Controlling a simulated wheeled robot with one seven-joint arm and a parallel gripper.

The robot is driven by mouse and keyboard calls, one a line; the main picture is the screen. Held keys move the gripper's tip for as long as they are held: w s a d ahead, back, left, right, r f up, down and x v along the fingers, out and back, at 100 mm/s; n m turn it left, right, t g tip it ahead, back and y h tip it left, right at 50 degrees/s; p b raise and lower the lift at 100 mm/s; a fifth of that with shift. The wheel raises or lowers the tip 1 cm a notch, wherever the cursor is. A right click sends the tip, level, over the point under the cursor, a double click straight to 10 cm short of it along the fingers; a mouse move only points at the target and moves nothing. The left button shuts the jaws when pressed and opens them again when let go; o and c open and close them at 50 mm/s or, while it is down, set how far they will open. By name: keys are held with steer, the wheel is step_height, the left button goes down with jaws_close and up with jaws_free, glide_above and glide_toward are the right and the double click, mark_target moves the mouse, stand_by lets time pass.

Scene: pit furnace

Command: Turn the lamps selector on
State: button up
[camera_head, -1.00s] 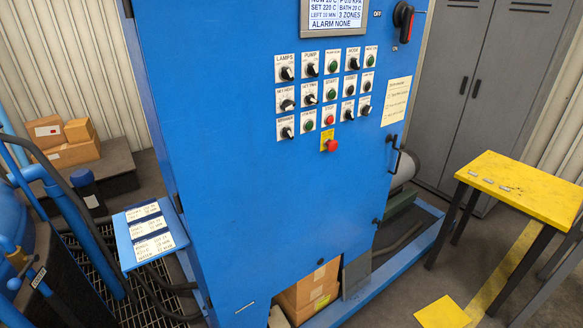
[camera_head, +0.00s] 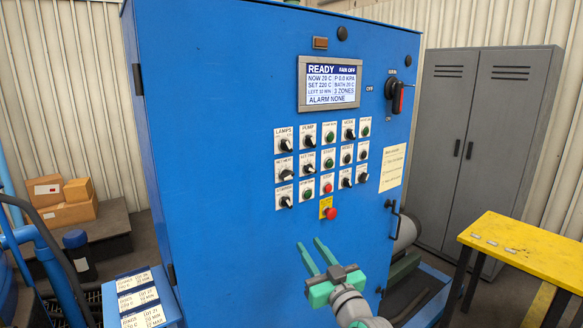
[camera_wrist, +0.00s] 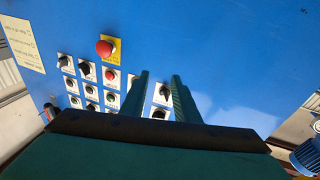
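The lamps selector (camera_head: 284,144) is a black knob on a white plate, top left of the control rows on the blue cabinet (camera_head: 225,245). Its pointer looks tilted in the head view, but the position is too small to read surely. My gripper (camera_head: 308,243) has two green fingers, apart and empty, below the control rows and the red mushroom button. In the wrist view, the fingers (camera_wrist: 161,75) stand apart with part of the inverted panel between and beside them. I cannot make out the lamps selector there; my gripper body covers the lower part.
A red mushroom button (camera_head: 330,213) on a yellow plate sits below closely packed knobs and buttons. The display (camera_head: 332,83) reads READY. A red-black rotary switch (camera_head: 396,95) and a door handle (camera_head: 394,222) stick out at right. A yellow table (camera_head: 530,247) stands at right.

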step_height(320, 180, up, 12)
steer(key=d+n+g+y, duration=0.1)
steer(key=n+y, duration=0.1)
steer(key=n, duration=0.2)
steer(key=n+g+y, duration=0.1)
steer(key=n+g, duration=0.1)
steer(key=n, duration=0.2)
glide_toward(288, 146)
steer(key=x, duration=0.7)
steer(key=shift+w, duration=0.5)
steer(key=shift+w+a, duration=0.35)
steer(key=shift+a, duration=0.2)
steer(key=shift+d, duration=0.2)
jaws_close()
